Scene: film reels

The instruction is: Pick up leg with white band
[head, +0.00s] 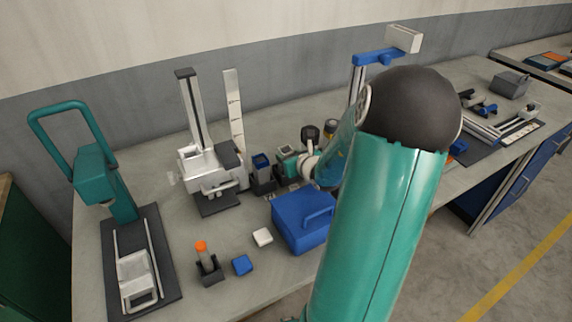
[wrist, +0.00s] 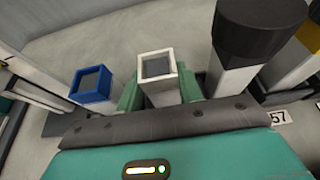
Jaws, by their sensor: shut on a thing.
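The leg with the white band (wrist: 157,70) is a square post with a white rim and a dark grey top face. It stands between the green fingers of my gripper (wrist: 158,90) in the wrist view. The fingers press on its left and right sides, so my gripper is shut on it. In the head view my gripper (head: 287,158) shows small beside the blue-banded leg; my arm partly hides this spot. Whether the white-banded leg touches the surface below cannot be told.
A blue-banded leg (wrist: 92,84) stands just left, also seen in the head view (head: 262,162). A black-capped leg (wrist: 250,40) stands close on the right, with a yellow-banded one (wrist: 306,40) beyond. A blue case (head: 300,222) lies in front on the bench.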

